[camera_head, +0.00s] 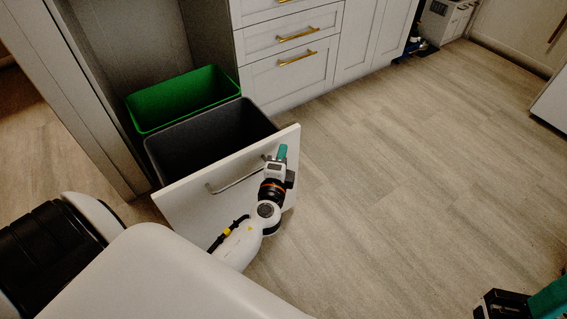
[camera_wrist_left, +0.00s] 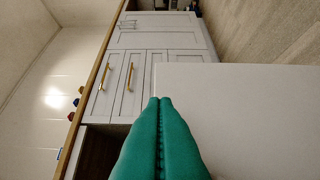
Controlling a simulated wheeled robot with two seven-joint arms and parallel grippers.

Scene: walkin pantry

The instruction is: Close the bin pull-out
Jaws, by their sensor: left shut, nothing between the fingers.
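The bin pull-out stands open, with its white front panel (camera_head: 190,201) well out from the cabinet opening. It carries a green bin (camera_head: 182,98) at the back and a dark grey bin (camera_head: 208,140) in front; both look empty. A metal bar handle (camera_head: 236,181) is on the panel's outer face. My left gripper (camera_head: 282,152) is shut and empty at the panel's right end, near its top edge. In the left wrist view, its teal fingers (camera_wrist_left: 160,125) overlap the white panel (camera_wrist_left: 240,115); contact cannot be told. My right gripper (camera_head: 545,299) is partly cut off at the lower right.
White drawers (camera_head: 293,50) with gold handles stand right of the opening. A tall grey side panel (camera_head: 85,90) borders the opening on the left. The wooden floor (camera_head: 420,150) to the right is clear.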

